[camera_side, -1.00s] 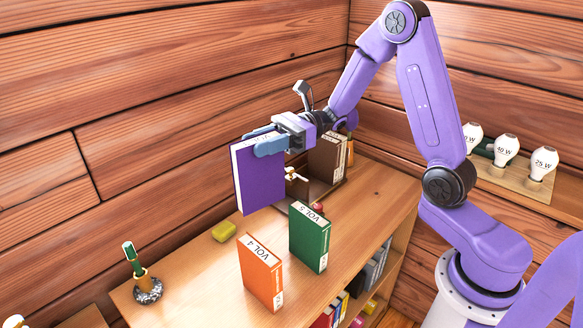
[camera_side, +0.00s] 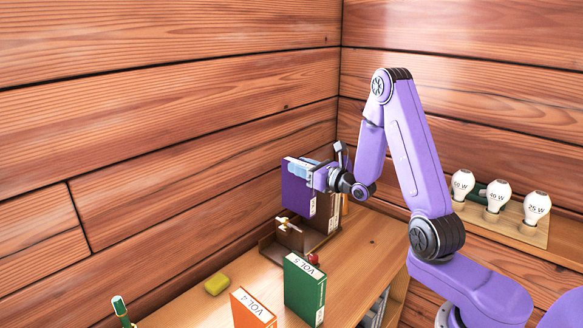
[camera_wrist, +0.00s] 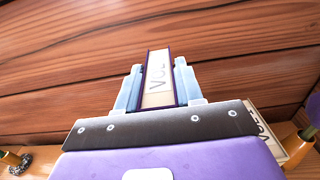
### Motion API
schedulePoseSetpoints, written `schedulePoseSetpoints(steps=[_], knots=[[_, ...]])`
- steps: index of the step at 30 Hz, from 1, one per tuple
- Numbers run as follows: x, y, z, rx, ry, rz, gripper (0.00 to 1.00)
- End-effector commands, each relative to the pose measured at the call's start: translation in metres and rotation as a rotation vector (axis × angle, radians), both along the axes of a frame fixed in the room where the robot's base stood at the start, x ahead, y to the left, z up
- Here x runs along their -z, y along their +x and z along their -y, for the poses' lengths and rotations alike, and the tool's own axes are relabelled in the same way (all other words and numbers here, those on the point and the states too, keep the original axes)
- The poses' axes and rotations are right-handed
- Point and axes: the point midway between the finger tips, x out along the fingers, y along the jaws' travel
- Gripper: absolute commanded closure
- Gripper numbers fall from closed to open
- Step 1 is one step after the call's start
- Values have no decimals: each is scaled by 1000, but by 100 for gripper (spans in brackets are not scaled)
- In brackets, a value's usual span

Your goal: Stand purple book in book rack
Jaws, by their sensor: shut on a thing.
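The purple book (camera_side: 296,192) is upright in my gripper (camera_side: 312,172), over the book rack. The brown wooden book rack (camera_side: 272,251) stands at the back of the shelf top, near the wall corner. A brown book (camera_side: 327,212) stands at its right end, partly hidden behind the purple book and my gripper. The purple book's lower edge appears above the rack floor; the exact gap is unclear.
A green book (camera_side: 304,289) and an orange book (camera_side: 250,311) stand in front of the rack. Bulbs (camera_side: 496,196) stand on a right-hand ledge.

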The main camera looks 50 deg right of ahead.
Motion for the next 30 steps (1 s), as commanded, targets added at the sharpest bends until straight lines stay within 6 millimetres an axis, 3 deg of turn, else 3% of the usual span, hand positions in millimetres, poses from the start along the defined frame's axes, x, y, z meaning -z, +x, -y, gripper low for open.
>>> schedulePoseSetpoints(steps=[30], knots=[[81,0,0,-1,1,2,100]])
